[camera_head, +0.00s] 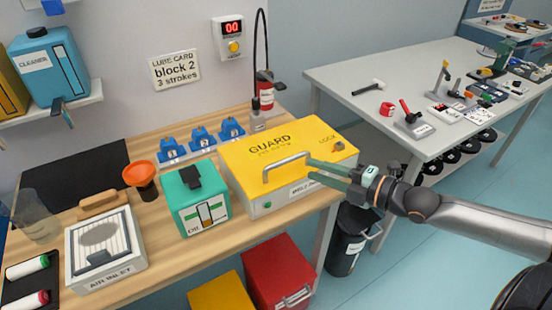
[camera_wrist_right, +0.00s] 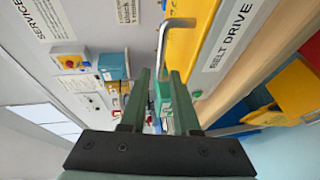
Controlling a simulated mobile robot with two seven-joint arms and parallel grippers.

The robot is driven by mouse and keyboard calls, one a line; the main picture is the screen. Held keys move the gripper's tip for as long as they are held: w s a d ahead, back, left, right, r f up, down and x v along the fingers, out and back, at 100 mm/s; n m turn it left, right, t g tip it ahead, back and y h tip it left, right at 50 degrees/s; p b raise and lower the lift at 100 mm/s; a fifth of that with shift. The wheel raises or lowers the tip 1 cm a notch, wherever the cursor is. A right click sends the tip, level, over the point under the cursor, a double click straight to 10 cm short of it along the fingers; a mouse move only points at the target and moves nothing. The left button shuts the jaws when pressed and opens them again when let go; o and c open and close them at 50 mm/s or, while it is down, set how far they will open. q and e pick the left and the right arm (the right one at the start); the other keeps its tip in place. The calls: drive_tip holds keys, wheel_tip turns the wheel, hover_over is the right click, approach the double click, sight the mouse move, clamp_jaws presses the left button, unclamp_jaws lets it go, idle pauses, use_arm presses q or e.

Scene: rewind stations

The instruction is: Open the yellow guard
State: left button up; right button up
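The yellow guard (camera_head: 240,162), marked GUARD and LOCK, lies flat and shut over a pale box on the wooden bench. Its grey bar handle (camera_head: 284,165) stands out along the front edge and also shows in the right wrist view (camera_wrist_right: 162,45). My right gripper (camera_head: 309,168) comes in from the right, with its green fingertips close to the handle's right end. In the right wrist view its fingers (camera_wrist_right: 159,72) are apart, and the handle shows just past their tips. I cannot tell whether they touch it. My left gripper is not in view.
A green box (camera_head: 203,207) stands left of the guard. Blue numbered blocks (camera_head: 202,138) and a red bottle (camera_head: 265,90) are behind it. Red (camera_head: 275,268) and yellow (camera_head: 222,293) bins are below the bench. A white table (camera_head: 350,75) stands at the right.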

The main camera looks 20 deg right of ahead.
sight(284, 160)
drive_tip(key=shift+b+x, duration=0.6)
drive_tip(key=shift+x, duration=5.45)
drive_tip(key=shift+f, duration=0.1)
drive_tip(key=shift+c, duration=0.2)
clamp_jaws()
